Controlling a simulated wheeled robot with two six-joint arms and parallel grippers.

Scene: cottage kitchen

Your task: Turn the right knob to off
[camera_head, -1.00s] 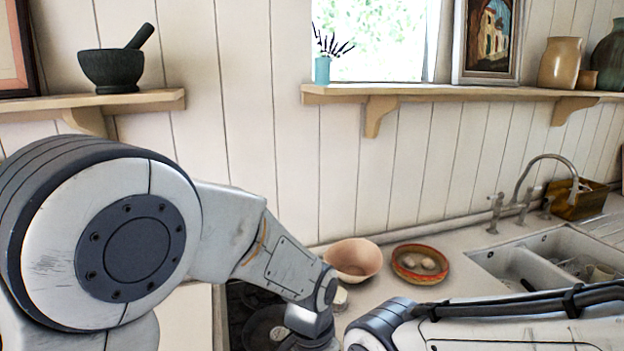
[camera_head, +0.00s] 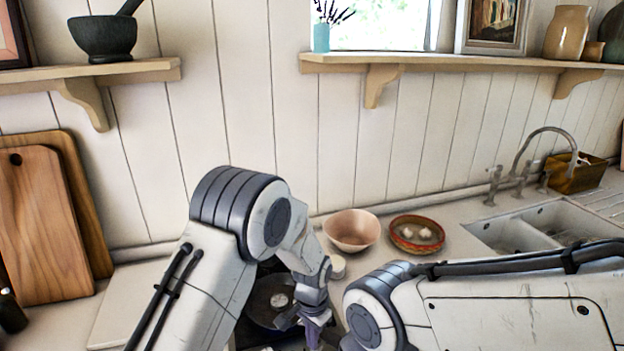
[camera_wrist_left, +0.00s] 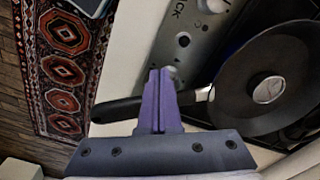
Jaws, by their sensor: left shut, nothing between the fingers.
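In the left wrist view a metal stove panel (camera_wrist_left: 200,40) carries a pale round knob (camera_wrist_left: 171,72) right at my fingertips, partly hidden by them. A second pale knob (camera_wrist_left: 213,5) is cut by the top edge. I cannot tell how either is turned. My left gripper (camera_wrist_left: 160,75) has its purple fingers shut together with nothing between them. Its tips are at or just short of the lower knob; contact cannot be told. In the head view the left gripper (camera_head: 314,322) is low in the middle, over the stove front, and the knobs are hidden. My right gripper is out of view.
A dark pan (camera_wrist_left: 245,100) sits on the stove, its handle (camera_wrist_left: 130,108) passing behind my fingers. A pink bowl (camera_head: 352,230) and a red-rimmed bowl (camera_head: 417,234) stand on the counter behind. Cutting boards (camera_head: 45,225) lean at left. The sink (camera_head: 530,230) is at right.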

